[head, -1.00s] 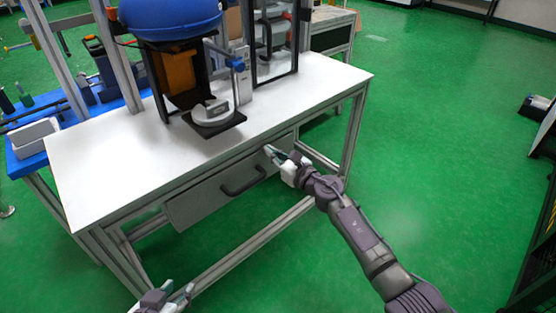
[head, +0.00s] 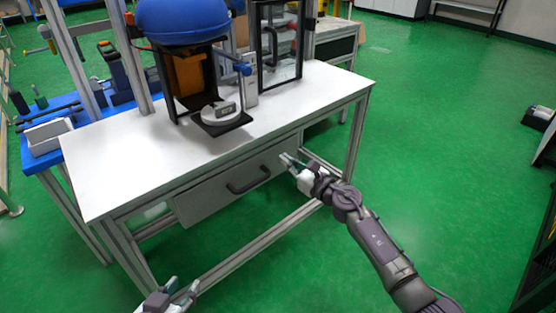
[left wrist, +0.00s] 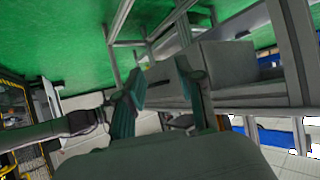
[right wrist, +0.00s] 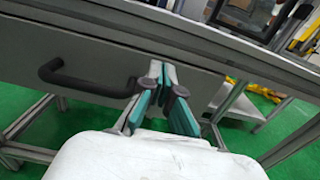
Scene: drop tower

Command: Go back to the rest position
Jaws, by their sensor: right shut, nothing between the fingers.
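My right gripper (head: 287,159) is in front of the right end of the drawer front (head: 215,193), right of the black drawer handle (head: 248,181) and apart from it. In the right wrist view the right gripper (right wrist: 161,68) has its teal fingers together with nothing between them. The handle (right wrist: 85,80) is to its left there. My left gripper (head: 183,290) is low in the head view, in front of the table and away from it. In the left wrist view the left gripper (left wrist: 160,75) has its two fingers well apart, with nothing between them.
The white table (head: 120,160) carries a blue-domed device (head: 183,22) and a round gauge (head: 220,110) on a black plate. A blue bench (head: 35,160) with tools stands behind left.

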